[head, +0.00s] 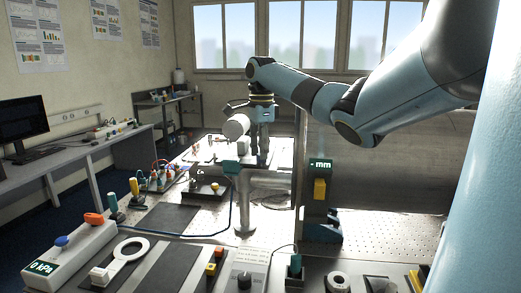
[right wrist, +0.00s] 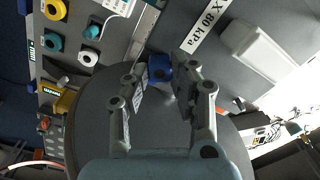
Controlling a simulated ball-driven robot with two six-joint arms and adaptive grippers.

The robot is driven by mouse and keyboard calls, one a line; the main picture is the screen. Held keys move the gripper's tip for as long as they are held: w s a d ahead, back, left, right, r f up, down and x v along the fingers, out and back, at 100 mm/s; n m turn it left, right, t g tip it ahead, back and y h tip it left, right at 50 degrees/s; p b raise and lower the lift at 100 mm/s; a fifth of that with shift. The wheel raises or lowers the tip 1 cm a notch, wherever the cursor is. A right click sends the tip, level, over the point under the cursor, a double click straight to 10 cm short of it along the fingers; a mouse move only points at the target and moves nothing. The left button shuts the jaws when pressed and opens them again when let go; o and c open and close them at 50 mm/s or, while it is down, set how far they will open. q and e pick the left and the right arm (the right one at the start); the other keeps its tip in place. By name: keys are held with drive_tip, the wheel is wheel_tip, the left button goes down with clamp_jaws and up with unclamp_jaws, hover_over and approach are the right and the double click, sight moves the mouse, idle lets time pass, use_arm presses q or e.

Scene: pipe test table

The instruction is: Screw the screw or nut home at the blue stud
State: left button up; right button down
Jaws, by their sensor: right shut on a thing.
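In the right wrist view, my right gripper (right wrist: 160,80) has a small blue piece (right wrist: 159,67) between its fingertips and is shut on it. Whether this piece is the screw or nut, or partly the blue stud, I cannot tell. The thread and seating are hidden. In the head view my right arm comes in from the upper right. Its gripper (head: 262,152) points down over the far worktable (head: 282,160); the blue piece cannot be made out there. My left gripper is not in view.
In the right wrist view, a white box (right wrist: 266,50) and an "X 80 kPa" label (right wrist: 205,26) lie close by, with coloured knobs (right wrist: 55,9) at the upper left. In the head view, a stand with a "mm" display (head: 320,190) stands right of the gripper.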

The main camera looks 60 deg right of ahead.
drive_tip(key=c, duration=1)
unclamp_jaws()
drive_tip(key=shift+c, duration=0.2)
drive_tip(key=shift+r, duration=0.3)
wheel_tip(320, 180, up, 7)
drive_tip(key=shift+f, duration=0.1)
